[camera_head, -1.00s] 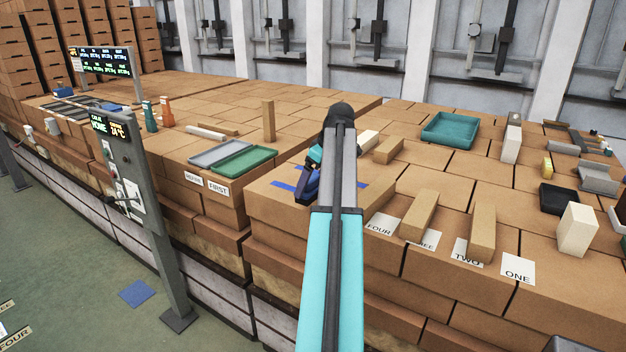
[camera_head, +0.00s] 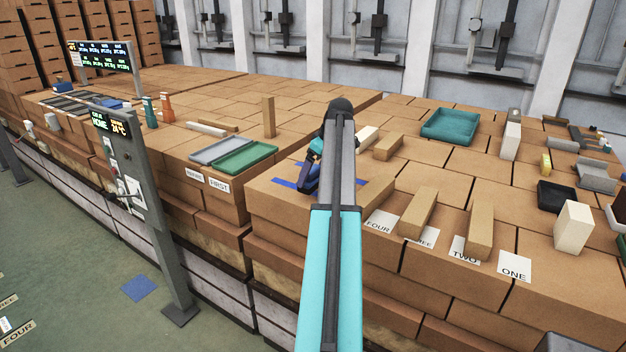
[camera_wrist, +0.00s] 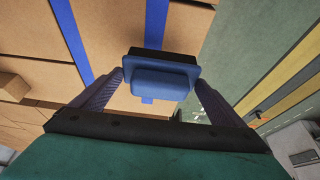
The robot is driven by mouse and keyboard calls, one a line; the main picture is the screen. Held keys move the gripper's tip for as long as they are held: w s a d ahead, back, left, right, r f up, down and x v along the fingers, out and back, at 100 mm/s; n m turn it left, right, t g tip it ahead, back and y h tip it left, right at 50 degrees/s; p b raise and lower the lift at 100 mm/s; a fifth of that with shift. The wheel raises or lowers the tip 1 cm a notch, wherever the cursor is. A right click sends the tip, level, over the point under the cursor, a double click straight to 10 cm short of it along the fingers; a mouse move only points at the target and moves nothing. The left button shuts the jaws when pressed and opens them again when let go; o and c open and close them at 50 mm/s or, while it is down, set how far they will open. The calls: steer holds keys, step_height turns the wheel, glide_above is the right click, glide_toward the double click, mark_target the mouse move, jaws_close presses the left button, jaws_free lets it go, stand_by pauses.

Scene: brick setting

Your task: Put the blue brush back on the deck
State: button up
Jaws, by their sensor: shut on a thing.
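My gripper (camera_wrist: 161,82) is shut on the blue brush (camera_wrist: 160,84), which has a dark upper rim and sits between the two fingertips in the wrist view. In the head view my gripper (camera_head: 308,178) is over the near left part of the brick deck (camera_head: 275,205), partly hidden by my arm. Blue tape strips (camera_head: 286,183) mark the deck there, and strips also show in the wrist view (camera_wrist: 72,42). The brush cannot be told apart from the gripper in the head view. I cannot tell whether the brush touches the deck.
A green tray (camera_head: 246,158) and a grey tray (camera_head: 217,149) lie to the left. Tan blocks (camera_head: 418,212) stand by numbered cards on the right. A teal tray (camera_head: 449,126) lies farther back. A signpost (camera_head: 150,215) rises at front left.

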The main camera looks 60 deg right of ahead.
mark_target(313, 178)
steer(key=shift+w+d, duration=0.3)
steer(key=shift+d, duration=0.2)
steer(key=shift+f+p, duration=1.2)
steer(key=shift+f, duration=0.6)
steer(key=shift+f, duration=0.15)
steer(key=o, duration=0.7)
steer(key=shift+r, duration=0.2)
steer(key=shift+b+v, duration=1.9)
steer(key=shift+v, duration=4.1)
steer(key=shift+f, duration=0.1)
